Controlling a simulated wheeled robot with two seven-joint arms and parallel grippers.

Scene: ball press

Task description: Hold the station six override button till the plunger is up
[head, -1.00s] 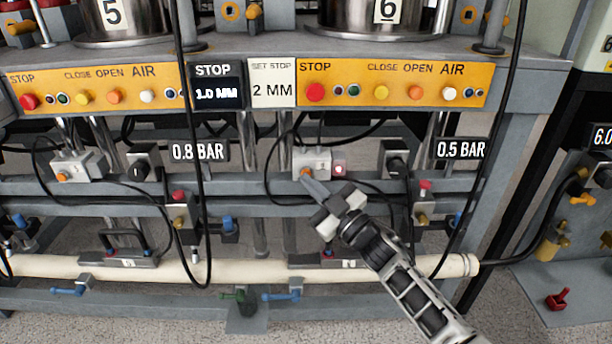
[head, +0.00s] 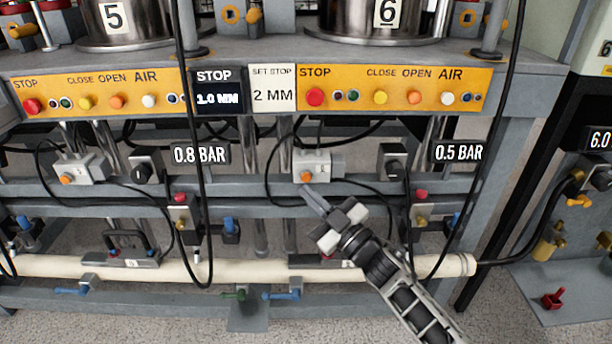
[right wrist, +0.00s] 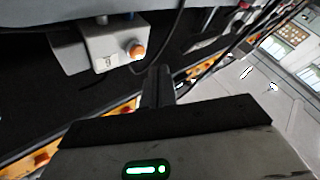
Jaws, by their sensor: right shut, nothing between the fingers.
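The station six override button (head: 306,177) is a small orange knob on a grey box under the station six panel. It also shows in the right wrist view (right wrist: 137,52), apart from my fingers. My right gripper (head: 314,198) is shut and empty. Its fingertips sit just below the button with a small gap. The closed fingers (right wrist: 157,90) also show in the right wrist view. The station six vessel (head: 375,25) is cut off at the top, and I cannot make out the plunger. My left gripper is not in view.
The orange station six panel (head: 425,90) with STOP, CLOSE, OPEN and AIR hangs above. A black knob (head: 392,162) and a red-topped valve (head: 422,205) stand to the right. Black cables loop around the box. A cream pipe (head: 230,270) runs below.

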